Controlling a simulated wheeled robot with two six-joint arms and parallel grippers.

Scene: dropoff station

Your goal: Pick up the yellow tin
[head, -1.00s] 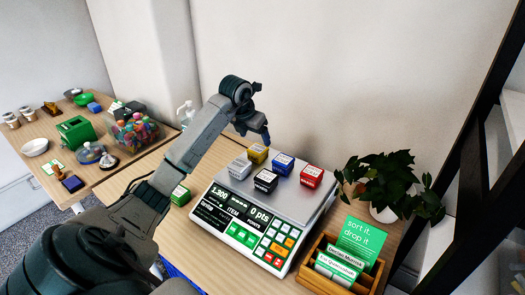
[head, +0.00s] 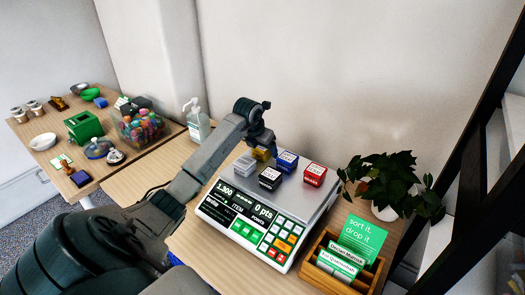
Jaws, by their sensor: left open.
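The yellow tin (head: 261,154) stands at the back left of the scale's grey plate (head: 296,196). My left gripper (head: 264,146) is open and right at the yellow tin, pointing down from above and behind it. The fingers are small and dark here, so I cannot tell whether they touch the tin. A grey tin (head: 245,164) stands in front left of it, a black tin (head: 270,178) in front, a blue tin (head: 287,161) to its right and a red tin (head: 315,174) farther right. My right gripper is not in view.
The scale (head: 250,223) has a keypad front. A plant (head: 384,180) and a wooden card box (head: 342,266) stand to its right. A pump bottle (head: 198,123) stands behind my left arm. A side table (head: 40,160) at the left holds a jar and dishes. A wall rises behind.

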